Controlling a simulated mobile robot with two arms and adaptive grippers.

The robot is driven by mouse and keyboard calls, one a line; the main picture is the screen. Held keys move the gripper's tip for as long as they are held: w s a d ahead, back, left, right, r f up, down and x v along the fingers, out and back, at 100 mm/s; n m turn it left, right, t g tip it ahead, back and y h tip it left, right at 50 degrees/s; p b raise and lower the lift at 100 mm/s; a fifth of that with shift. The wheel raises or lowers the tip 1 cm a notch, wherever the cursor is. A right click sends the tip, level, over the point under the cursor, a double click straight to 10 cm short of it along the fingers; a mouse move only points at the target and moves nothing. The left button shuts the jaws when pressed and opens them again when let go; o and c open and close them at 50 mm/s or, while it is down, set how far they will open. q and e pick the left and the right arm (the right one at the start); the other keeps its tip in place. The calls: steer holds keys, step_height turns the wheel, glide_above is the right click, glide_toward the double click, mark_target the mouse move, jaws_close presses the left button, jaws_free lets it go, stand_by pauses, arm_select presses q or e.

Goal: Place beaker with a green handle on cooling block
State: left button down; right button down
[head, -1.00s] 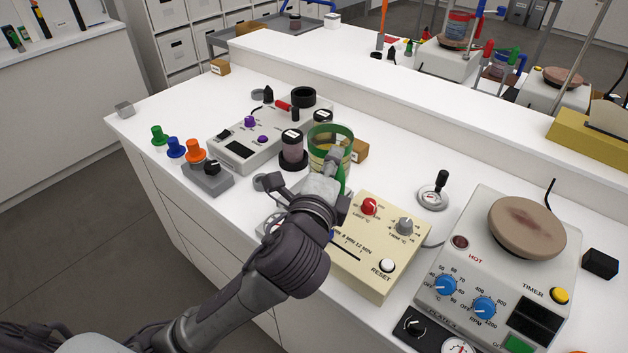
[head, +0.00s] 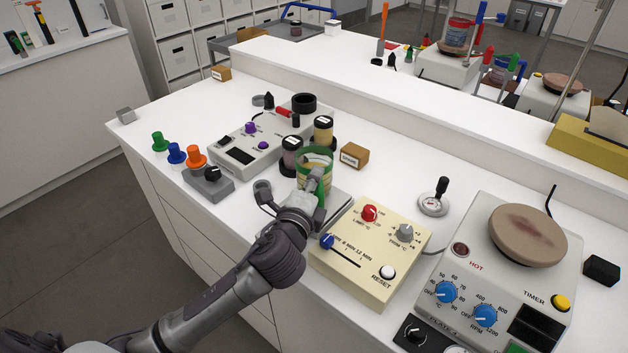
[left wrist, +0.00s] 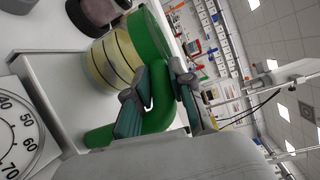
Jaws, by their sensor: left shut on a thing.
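The beaker (head: 314,158) is clear with a green rim band and a green handle. It is roughly upright, with yellowish glass and dark lines in the left wrist view (left wrist: 112,62). My left gripper (head: 317,180) is shut on the green handle (left wrist: 160,95), on the near side of the beaker. A flat grey block (head: 336,207), which looks like the cooling block, lies below the beaker, beside the cream timer box. The gripper and beaker hide part of it. I cannot tell whether the beaker touches it. My right gripper is not in view.
Pigment jars (head: 323,129) stand close behind the beaker, with a small brown box (head: 354,156) to their right. The cream timer box (head: 369,250) is close on the right. A grey control box (head: 240,150) is on the left. A hot plate (head: 505,270) stands farther right.

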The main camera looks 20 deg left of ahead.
arm_select(q)
steer(key=c, duration=1)
jaws_free()
steer(key=shift+r, duration=0.15)
steer(key=s, duration=0.4)
steer(key=s+b, duration=0.1)
steer(key=s, duration=0.3)
steer(key=s+b, duration=0.1)
steer(key=s, duration=0.3)
steer(key=shift+d+r, duration=0.35)
steer(key=shift+r, duration=0.05)
